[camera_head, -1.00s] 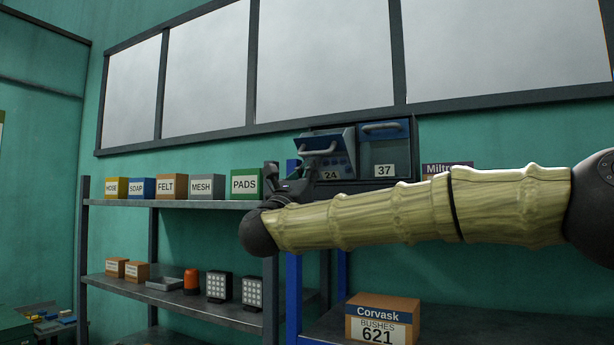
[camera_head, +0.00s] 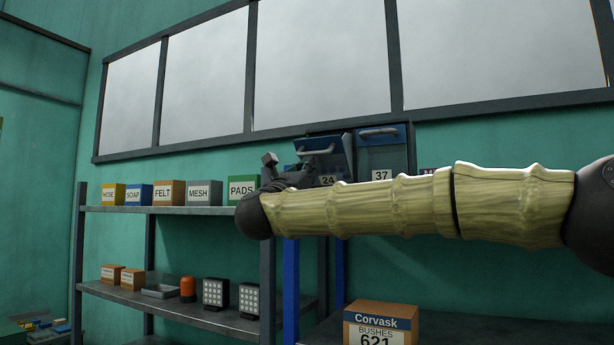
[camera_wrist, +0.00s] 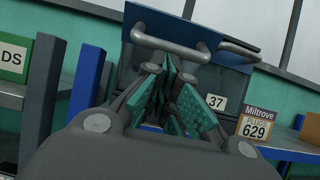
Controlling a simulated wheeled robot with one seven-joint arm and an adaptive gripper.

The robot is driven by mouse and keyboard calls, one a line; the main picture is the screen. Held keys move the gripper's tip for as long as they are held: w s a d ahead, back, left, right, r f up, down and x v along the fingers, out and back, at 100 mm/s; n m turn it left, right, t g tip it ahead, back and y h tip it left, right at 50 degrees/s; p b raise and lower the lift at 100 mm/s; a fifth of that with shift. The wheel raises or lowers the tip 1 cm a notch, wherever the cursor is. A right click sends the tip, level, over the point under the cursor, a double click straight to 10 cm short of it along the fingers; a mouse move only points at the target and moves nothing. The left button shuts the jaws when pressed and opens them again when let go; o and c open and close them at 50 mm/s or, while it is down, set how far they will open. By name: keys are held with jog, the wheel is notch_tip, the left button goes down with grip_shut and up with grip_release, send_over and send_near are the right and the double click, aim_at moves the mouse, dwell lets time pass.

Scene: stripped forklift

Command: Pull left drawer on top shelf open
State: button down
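The left drawer (camera_head: 340,148), marked 24, is at the left of a dark cabinet on top of the shelving. Its blue-topped front stands out and is tilted compared with the drawer marked 37. Its grey handle (camera_wrist: 170,47) crosses the upper middle of the wrist view. My gripper (camera_wrist: 168,75) is just below that handle in the wrist view, with its teal-padded fingers close together. No handle shows between them. In the head view my gripper (camera_head: 270,160) is left of the drawer, and my arm covers part of the drawer's lower front. Whether the fingers touch each other is unclear.
The drawer 37 (camera_head: 382,158) sits flush at right. A PADS box (camera_head: 241,188) and other boxes stand on the shelf at left. A Miltrove box (camera_wrist: 256,124) is right of the cabinet. A blue upright (camera_wrist: 86,80) stands left of my gripper. A Corvask box (camera_head: 381,322) is below.

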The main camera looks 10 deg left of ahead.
jog(key=w+f+b+v, duration=0.1)
jog(key=f+b+v, duration=0.1)
jog(key=b+v, duration=0.8)
jog(key=shift+s+f, duration=0.8)
jog(key=shift+s, duration=0.35)
